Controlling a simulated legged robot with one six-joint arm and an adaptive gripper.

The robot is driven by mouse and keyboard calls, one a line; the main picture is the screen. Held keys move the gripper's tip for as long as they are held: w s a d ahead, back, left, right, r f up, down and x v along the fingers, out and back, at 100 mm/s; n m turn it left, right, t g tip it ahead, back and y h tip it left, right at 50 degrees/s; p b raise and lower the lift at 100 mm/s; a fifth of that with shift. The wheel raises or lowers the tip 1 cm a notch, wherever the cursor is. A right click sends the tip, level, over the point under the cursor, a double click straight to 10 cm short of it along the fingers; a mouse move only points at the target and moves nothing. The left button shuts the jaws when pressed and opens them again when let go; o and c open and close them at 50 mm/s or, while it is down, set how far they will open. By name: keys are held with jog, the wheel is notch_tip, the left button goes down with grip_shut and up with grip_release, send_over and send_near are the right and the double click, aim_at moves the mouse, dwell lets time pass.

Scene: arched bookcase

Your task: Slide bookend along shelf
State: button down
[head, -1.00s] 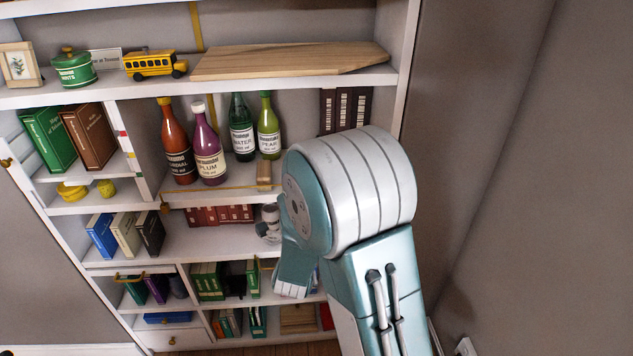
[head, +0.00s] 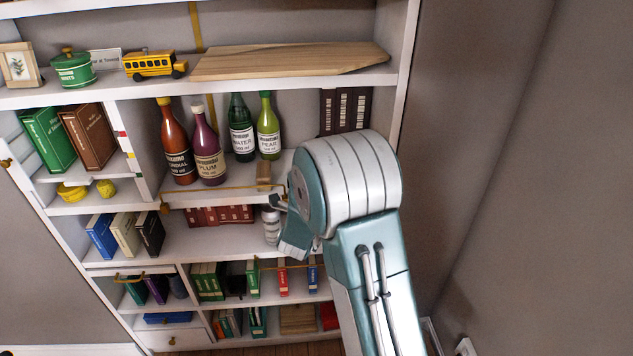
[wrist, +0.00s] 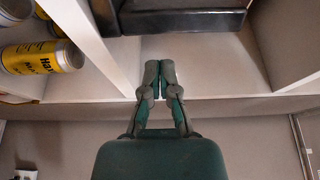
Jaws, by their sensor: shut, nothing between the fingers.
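My gripper (head: 279,203) is mostly behind my arm in the head view, in front of the shelf bay below the bottles. In the wrist view its fingers (wrist: 160,78) are shut together and empty, pointing at a pale shelf. A small upright wooden block (head: 264,175) stands on the bottle shelf near its front; it may be the bookend, but I cannot tell for certain. A dark object (wrist: 180,17) lies beyond the fingertips in the wrist view, apart from them; its identity is unclear.
Several bottles (head: 207,150) stand left of the wooden block. A white jar (head: 271,226) is close to my gripper. Yellow-labelled cans (wrist: 42,57) lie left of a white divider (wrist: 98,45) in the wrist view. Dark binders (head: 345,110) stand at the right.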

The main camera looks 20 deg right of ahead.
jog(key=shift+w+a, duration=0.15)
jog(key=shift+w, duration=0.85)
jog(key=shift+w, duration=0.1)
jog(key=shift+w+a, duration=0.15)
jog(key=shift+w, duration=1.35)
